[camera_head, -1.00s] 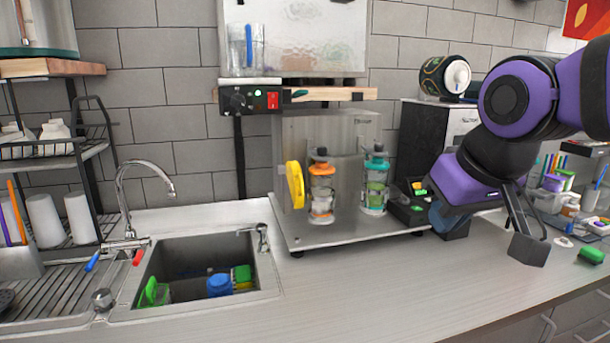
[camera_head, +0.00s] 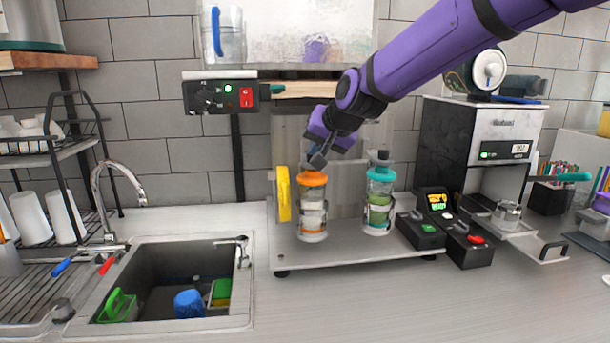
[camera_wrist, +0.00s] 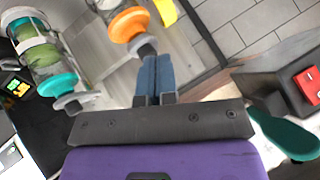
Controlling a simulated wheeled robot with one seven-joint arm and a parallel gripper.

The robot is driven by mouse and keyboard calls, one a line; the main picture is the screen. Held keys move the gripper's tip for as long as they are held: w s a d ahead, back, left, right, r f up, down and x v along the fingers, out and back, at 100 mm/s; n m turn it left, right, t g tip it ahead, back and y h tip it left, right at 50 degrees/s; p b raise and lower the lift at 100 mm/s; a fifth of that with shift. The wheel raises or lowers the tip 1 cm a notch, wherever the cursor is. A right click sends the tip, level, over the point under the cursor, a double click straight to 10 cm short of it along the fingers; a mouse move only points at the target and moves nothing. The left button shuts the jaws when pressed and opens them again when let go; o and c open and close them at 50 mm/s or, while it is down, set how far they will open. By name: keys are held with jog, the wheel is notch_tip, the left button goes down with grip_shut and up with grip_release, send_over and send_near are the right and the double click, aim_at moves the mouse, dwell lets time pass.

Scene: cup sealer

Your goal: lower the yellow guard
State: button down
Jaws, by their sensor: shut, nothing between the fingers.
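The yellow guard (camera_head: 284,193) stands upright at the left side of the metal platform (camera_head: 345,253) on the counter. A small piece of the guard (camera_wrist: 166,10) shows at the top of the wrist view. My gripper (camera_head: 317,160) is shut and empty, just above the orange-lidded cup (camera_head: 312,220) and up to the right of the guard. In the wrist view its blue fingers (camera_wrist: 155,72) are together, near the orange lid (camera_wrist: 128,24). I cannot tell whether they touch the cup's top. The gripper is apart from the guard.
A teal-lidded cup (camera_head: 379,200) stands to the right on the platform. A control box with a red switch (camera_head: 246,97) hangs at upper left. Small button boxes (camera_head: 440,225) and a coffee machine (camera_head: 480,140) stand right. A sink (camera_head: 165,285) lies left; the front counter is clear.

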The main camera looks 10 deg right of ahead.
jog(key=w, duration=0.1)
send_over(288, 220)
jog(key=s+d, duration=0.2)
jog(key=s, duration=0.1)
notch_tip(288, 220, down, 8)
jog(key=shift+s+a+f, duration=0.2)
jog(key=shift+a+f, duration=0.45)
jog(key=shift+f, duration=0.35)
jog(key=shift+f, duration=0.1)
jog(key=shift+s+f+t, duration=0.15)
jog(key=shift+f+t, duration=0.15)
jog(key=shift+f, duration=0.25)
jog(key=f+t, duration=0.2)
jog(key=f, duration=0.1)
jog(key=f+n+t+y, duration=0.1)
jog(key=f+t, duration=0.1)
jog(key=f, duration=0.2)
jog(key=f+t, duration=0.2)
jog(key=f, duration=0.1)
jog(key=shift+w+f+n+y, duration=0.3)
jog(key=shift+f, duration=0.1)
jog(key=shift+w+f+t, duration=0.15)
jog(key=shift+w+f, duration=0.1)
jog(key=shift+f, duration=0.25)
jog(key=shift+w+f+t, duration=0.15)
jog(key=shift+w+f, duration=0.1)
jog(key=shift+f, duration=0.2)
